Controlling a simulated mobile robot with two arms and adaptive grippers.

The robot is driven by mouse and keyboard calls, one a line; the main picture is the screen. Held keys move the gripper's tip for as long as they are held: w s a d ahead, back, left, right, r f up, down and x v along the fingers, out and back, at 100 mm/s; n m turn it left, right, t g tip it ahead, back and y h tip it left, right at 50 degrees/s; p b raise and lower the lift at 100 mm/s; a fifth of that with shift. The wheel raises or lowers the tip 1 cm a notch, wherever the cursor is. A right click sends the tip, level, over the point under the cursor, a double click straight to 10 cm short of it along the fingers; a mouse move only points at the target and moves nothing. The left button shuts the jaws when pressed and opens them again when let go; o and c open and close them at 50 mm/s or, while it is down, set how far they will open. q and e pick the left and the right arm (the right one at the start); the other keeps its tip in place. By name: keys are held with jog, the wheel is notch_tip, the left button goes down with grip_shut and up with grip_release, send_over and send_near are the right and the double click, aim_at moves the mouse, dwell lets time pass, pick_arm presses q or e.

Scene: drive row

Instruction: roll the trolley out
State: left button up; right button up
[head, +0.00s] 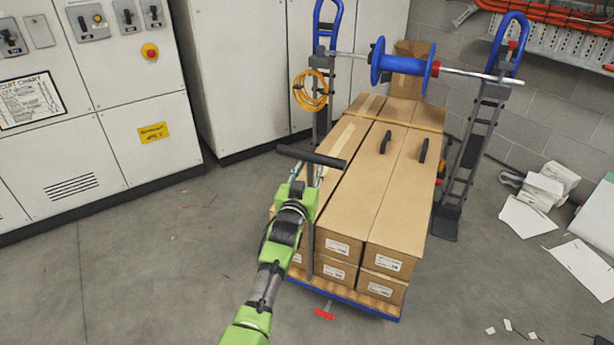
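The trolley is a low flat cart with a blue deck edge (392,316), stacked with long brown cartons (350,185). Its upright handle has a black crossbar (325,159) on a thin grey post at the near left corner. A red pedal (324,314) sticks out at the near end. My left gripper (308,178) is just under the crossbar, with its fingers pointing up beside the post. I cannot tell whether they touch or close on it. My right gripper is out of view.
Blue-handled hand trucks (470,150) stand around the load, with a blue reel (404,64) on a bar between them. Grey cabinets (95,100) line the left. Papers (527,217) litter the floor at right. The floor (150,280) at near left is mostly clear.

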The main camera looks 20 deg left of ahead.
pick_arm(q)
jog(key=s+d, duration=0.1)
jog(key=s, duration=1.1)
